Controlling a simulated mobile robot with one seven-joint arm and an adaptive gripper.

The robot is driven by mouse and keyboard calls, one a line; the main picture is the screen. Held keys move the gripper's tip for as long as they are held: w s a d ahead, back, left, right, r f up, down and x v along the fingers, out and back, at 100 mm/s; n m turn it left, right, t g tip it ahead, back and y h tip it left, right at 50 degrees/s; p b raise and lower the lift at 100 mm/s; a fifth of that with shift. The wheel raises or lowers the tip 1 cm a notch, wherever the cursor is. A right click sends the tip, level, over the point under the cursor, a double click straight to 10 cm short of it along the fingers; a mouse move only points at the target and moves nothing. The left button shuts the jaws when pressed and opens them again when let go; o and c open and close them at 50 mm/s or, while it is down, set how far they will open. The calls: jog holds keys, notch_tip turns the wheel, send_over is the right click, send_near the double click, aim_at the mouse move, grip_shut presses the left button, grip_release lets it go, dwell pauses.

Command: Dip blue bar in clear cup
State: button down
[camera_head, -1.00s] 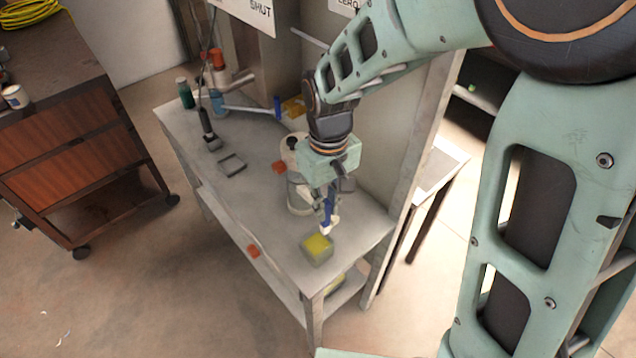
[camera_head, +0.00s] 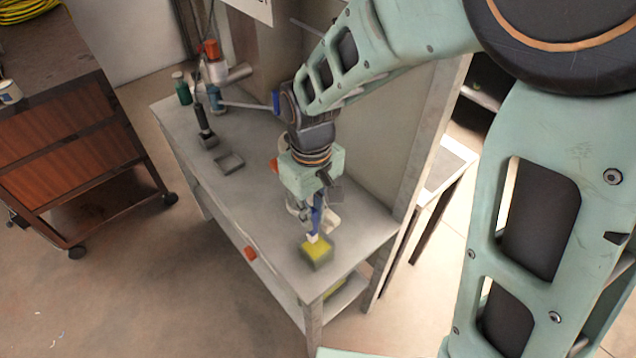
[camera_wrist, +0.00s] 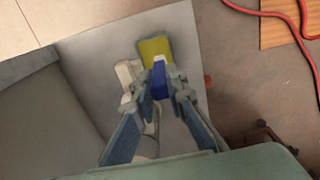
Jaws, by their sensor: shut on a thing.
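My gripper (camera_head: 316,226) is shut on the blue bar (camera_head: 317,218), which hangs nearly upright with a white lower end. The clear cup (camera_head: 318,262), a squarish see-through container with yellow inside, stands near the table's front right corner. The bar's white end is over or at the yellow; I cannot tell whether it touches. In the wrist view the blue bar (camera_wrist: 159,80) sits between the fingers of my gripper (camera_wrist: 160,92). Its white end overlaps the lower edge of the cup's yellow patch (camera_wrist: 153,47).
The grey table (camera_head: 215,195) is narrow, with a wall behind it. A pale container behind my gripper is mostly hidden. An orange piece (camera_head: 250,253) is at the front edge.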

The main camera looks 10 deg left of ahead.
aim_at(313, 235)
jog(key=shift+f+b, duration=2.9)
jog(key=shift+f, duration=1.2)
jog(key=shift+r, duration=0.1)
notch_tip(313, 235, up, 10)
jog(key=p, duration=0.8)
